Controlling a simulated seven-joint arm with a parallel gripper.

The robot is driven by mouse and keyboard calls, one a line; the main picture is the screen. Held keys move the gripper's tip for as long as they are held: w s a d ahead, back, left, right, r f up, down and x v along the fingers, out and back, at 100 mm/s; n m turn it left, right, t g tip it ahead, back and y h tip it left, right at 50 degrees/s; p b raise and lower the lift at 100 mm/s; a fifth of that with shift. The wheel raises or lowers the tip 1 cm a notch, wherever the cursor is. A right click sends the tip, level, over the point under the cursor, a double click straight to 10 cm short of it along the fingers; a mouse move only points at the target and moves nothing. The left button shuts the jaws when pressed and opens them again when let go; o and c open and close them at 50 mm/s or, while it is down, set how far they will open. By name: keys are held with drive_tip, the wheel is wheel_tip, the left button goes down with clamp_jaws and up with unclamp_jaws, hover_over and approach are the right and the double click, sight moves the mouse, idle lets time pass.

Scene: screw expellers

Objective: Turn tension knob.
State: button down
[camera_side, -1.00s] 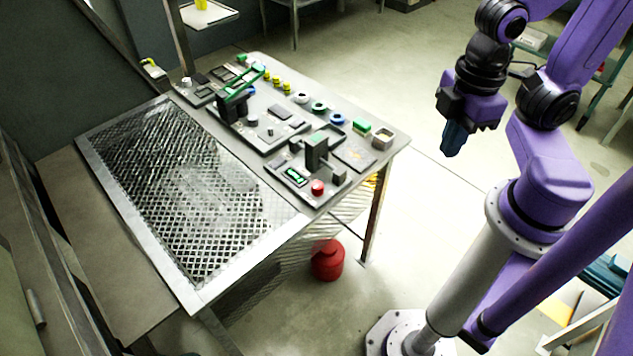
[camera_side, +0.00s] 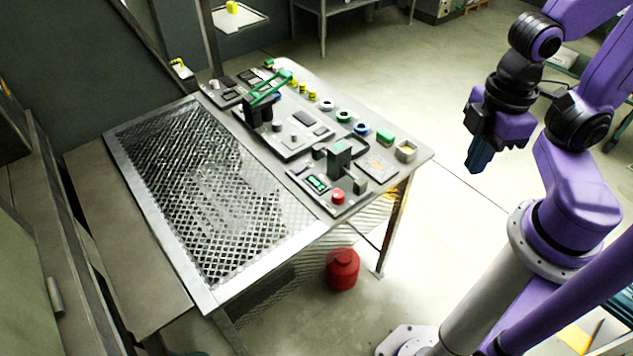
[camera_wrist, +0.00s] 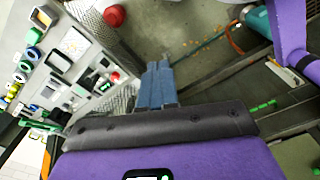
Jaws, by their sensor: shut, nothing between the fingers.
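A work table carries control panels with several knobs and buttons. A grey round knob (camera_side: 275,126) stands beside a dark block with a green lever (camera_side: 270,90). A red round button or knob (camera_side: 338,196) sits at the panel's near corner; it also shows in the wrist view (camera_wrist: 115,76). I cannot tell which one is the tension knob. My gripper (camera_side: 476,168), with blue fingers, is shut and empty, in the air to the right of the table and apart from all the controls. The fingers (camera_wrist: 155,68) lie together in the wrist view.
A metal mesh (camera_side: 215,200) covers the table's left part. Several coloured rings and knobs, such as a blue one (camera_side: 361,129), line the far right edge. A red can (camera_side: 342,268) stands on the floor. Open floor lies between table and arm.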

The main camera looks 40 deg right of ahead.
drive_tip(key=c, duration=1.4)
unclamp_jaws()
drive_tip(key=shift+c, duration=0.2)
drive_tip(key=o, duration=0.5)
drive_tip(key=shift+w+a, duration=0.2)
drive_tip(key=shift+w, duration=0.05)
drive_tip(key=shift+o, duration=0.8)
drive_tip(key=w+a+f+m, duration=0.1)
drive_tip(key=w+a+m, duration=0.1)
drive_tip(key=w+m, duration=0.2)
drive_tip(key=w+a+f+m, duration=0.2)
drive_tip(key=w+a+m, duration=0.1)
drive_tip(key=w, duration=0.6)
drive_tip(key=shift+a+m+h, duration=0.25)
drive_tip(key=shift+m+h, duration=0.05)
drive_tip(key=shift+m, duration=0.2)
drive_tip(key=m, duration=0.7)
approach(338, 194)
wheel_tip(338, 194, down, 9)
drive_tip(key=shift+w+d+r, duration=0.1)
drive_tip(key=shift+r, duration=0.05)
drive_tip(key=c, duration=1.1)
